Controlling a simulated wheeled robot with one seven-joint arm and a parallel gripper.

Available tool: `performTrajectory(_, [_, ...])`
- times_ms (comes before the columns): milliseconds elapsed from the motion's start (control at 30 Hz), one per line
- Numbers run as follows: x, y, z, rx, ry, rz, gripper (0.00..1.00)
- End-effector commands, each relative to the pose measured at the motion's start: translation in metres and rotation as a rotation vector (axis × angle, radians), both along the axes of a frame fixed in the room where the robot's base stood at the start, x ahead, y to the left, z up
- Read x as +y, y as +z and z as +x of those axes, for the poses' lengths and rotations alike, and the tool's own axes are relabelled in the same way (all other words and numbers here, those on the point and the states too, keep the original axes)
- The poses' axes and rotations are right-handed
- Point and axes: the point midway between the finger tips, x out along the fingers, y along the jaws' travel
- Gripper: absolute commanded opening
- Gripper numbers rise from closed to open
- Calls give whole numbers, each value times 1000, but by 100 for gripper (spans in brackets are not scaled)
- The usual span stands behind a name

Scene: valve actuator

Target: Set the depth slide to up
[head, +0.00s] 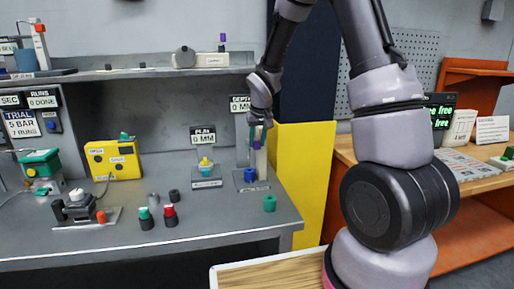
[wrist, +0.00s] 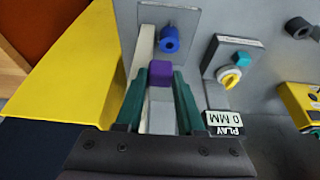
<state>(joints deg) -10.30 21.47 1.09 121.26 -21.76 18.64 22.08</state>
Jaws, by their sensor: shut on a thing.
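The depth gauge's pale upright post (head: 261,163) stands at the back right of the bench, and it also shows in the wrist view (wrist: 143,50). Its purple slide block (wrist: 161,73) is between the green fingers of my gripper (wrist: 160,84), which is shut on it. In the head view my gripper (head: 256,128) is at the post, pointing down, with a little purple (head: 257,146) visible below it. A blue cylinder (head: 250,175) sits at the foot of the post, apart from my fingers. The depth display (head: 240,104) behind reads 0 MM.
The play gauge (head: 206,175) with a yellow and teal knob stands left of the post. A shelf (head: 150,73) runs above the bench. A yellow panel (head: 305,180) borders the right side. A green cylinder (head: 270,203) stands near the bench's right edge.

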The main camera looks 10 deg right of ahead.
Motion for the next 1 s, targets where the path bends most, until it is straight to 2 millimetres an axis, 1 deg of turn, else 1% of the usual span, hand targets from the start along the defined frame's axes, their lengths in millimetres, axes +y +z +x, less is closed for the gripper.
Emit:
performTrajectory(33, [0, 3, 1, -6, -1, 0, 0])
performTrajectory(200, [0, 4, 2, -8, -1, 1, 0])
performTrajectory(233, [0, 4, 2, -9, -1, 1, 45])
performTrajectory(300, [0, 4, 2, -9, -1, 1, 68])
performTrajectory(567, [0, 3, 2, -6, -1, 1, 68])
performTrajectory(667, [0, 6, 1, -7, -1, 1, 68])
performTrajectory(767, [0, 16, -3, -9, 1, 2, 68])
performTrajectory(867, [0, 33, -10, -10, -1, 3, 68])
performTrajectory(1000, [0, 60, -21, -11, -1, 3, 68])
